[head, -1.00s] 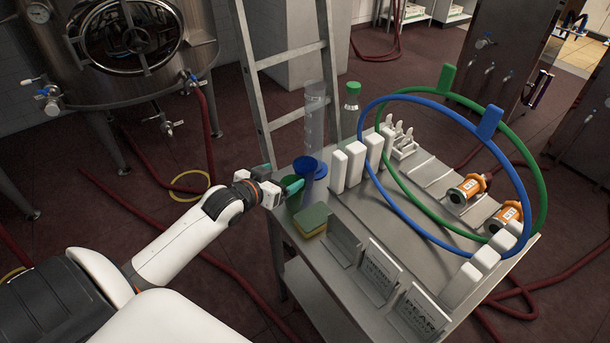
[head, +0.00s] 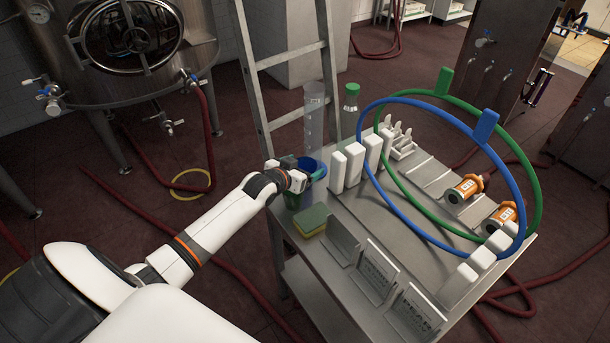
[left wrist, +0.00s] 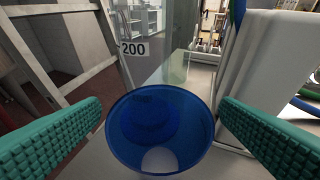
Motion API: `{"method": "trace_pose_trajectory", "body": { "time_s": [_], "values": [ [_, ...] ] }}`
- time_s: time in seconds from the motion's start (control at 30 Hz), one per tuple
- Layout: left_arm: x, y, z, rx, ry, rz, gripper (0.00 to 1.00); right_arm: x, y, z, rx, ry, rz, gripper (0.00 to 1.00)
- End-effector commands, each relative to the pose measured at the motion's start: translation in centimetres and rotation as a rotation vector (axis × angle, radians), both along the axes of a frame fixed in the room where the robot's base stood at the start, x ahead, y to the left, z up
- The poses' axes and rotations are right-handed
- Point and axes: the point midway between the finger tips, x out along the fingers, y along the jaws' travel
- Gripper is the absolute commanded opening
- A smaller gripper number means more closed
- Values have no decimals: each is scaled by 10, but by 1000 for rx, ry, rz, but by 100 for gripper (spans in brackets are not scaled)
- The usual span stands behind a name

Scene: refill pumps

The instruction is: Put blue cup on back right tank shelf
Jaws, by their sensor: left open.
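The blue cup (head: 311,166) stands at the left back corner of the metal cart's top, partly hidden by my gripper in the head view. In the left wrist view the blue cup (left wrist: 158,130) shows its open rim between my two green finger pads. My left gripper (head: 310,175) is open, with one finger on each side of the cup; a gap shows on both sides. My right gripper is not in view. I cannot tell which place is the back right tank shelf.
A clear cylinder (head: 315,115) and a green-capped bottle (head: 351,108) stand just behind the cup. White blocks (head: 337,172) stand close to its right. A sponge (head: 311,220) lies in front. A ladder (head: 285,70) and a steel tank (head: 140,60) stand beyond.

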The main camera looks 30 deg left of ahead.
Motion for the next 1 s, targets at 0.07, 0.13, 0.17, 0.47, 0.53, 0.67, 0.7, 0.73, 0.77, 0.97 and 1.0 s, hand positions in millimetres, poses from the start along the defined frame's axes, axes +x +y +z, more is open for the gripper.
{"method": "trace_pose_trajectory", "body": {
  "time_s": [0.07,0.13,0.17,0.47,0.53,0.67,0.7,0.73,0.77,0.97,1.0],
  "values": [
    [0,0,0,0,0,0,86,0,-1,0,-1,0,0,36],
    [0,0,0,0,0,0,86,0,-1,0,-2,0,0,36],
    [0,0,0,0,0,0,86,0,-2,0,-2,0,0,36],
    [0,0,0,0,1,0,42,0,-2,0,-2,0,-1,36],
    [0,0,0,0,1,0,41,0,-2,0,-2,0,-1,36],
    [0,0,0,0,1,0,38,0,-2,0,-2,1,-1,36],
    [0,0,0,0,1,0,37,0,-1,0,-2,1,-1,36],
    [0,0,0,0,1,0,37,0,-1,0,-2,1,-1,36],
    [0,0,0,0,0,0,37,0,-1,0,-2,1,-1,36],
    [0,1,9,1,0,1,37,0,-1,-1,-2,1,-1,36],
    [0,1,13,1,-2,0,37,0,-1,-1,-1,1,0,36]
  ]
}}
